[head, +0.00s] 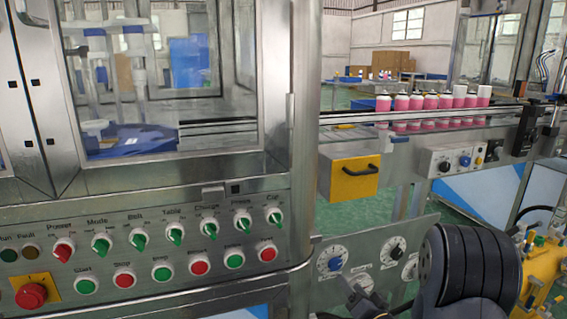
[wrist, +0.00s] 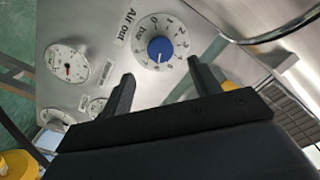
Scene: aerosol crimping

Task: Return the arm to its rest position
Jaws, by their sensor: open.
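My gripper (wrist: 162,72) is open in the wrist view, with its two black fingers spread apart and nothing between them. Beyond the fingertips is a blue knob (wrist: 160,48) on a white numbered dial, mounted on a grey metal panel (wrist: 75,25). The knob appears just past the gap between the fingers; I cannot tell how far off it is. In the head view the blue knob (head: 335,264) is at the lower middle. My black arm fills the lower right there and partly hides the panel.
A control panel with green and red switches and an orange-backed red button (head: 31,295) is at left. A yellow drawer (head: 355,176) juts out above the dial panel. Pink-and-white cans (head: 430,102) line the conveyor. Yellow equipment (head: 545,270) stands close at right of my arm.

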